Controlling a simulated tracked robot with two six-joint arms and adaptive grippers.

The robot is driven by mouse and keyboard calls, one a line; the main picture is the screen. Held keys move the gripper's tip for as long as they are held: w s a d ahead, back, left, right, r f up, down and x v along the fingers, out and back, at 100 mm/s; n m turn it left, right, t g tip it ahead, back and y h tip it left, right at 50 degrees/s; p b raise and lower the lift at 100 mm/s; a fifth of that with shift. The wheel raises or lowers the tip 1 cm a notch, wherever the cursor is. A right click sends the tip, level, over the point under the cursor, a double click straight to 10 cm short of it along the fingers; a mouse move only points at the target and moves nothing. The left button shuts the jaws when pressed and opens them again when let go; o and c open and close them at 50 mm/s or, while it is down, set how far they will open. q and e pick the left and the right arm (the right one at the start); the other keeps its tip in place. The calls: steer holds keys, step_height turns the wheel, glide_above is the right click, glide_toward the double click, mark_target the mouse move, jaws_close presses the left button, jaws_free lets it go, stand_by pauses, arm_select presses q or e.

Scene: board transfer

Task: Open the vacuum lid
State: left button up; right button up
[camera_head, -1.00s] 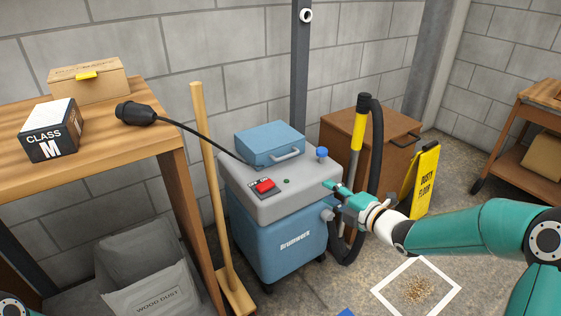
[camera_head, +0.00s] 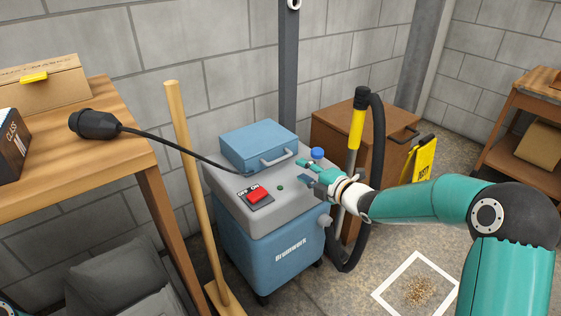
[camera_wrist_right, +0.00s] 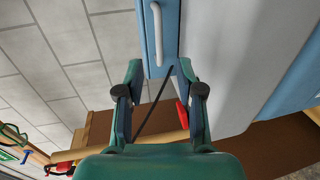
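The vacuum (camera_head: 275,240) is a blue body with a grey top. A blue box-shaped lid (camera_head: 255,138) lies shut on the grey top, with a pale bar handle (camera_head: 279,158) on its front side. My right gripper (camera_head: 304,168) is just right of the handle, above the grey top, and apart from the handle. In the right wrist view the fingers (camera_wrist_right: 160,68) are spread with nothing between them. The handle (camera_wrist_right: 157,35) lies ahead of them, beside the lid's blue side. My left gripper is out of view.
A red switch (camera_head: 258,194) and a blue knob (camera_head: 317,154) sit on the vacuum's top. A black hose (camera_head: 378,150) stands at the right. A wooden pole (camera_head: 187,190) and a workbench (camera_head: 110,135) are at the left. A black cable crosses to the vacuum.

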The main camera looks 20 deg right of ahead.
mark_target(281, 160)
steer(key=b+x, duration=0.1)
steer(key=x, duration=0.9)
steer(key=shift+w+a+f, duration=0.1)
steer(key=shift+w+a, duration=0.05)
steer(key=shift+w, duration=0.2)
steer(key=shift+c, duration=0.3)
jaws_close()
steer(key=shift+f, duration=0.1)
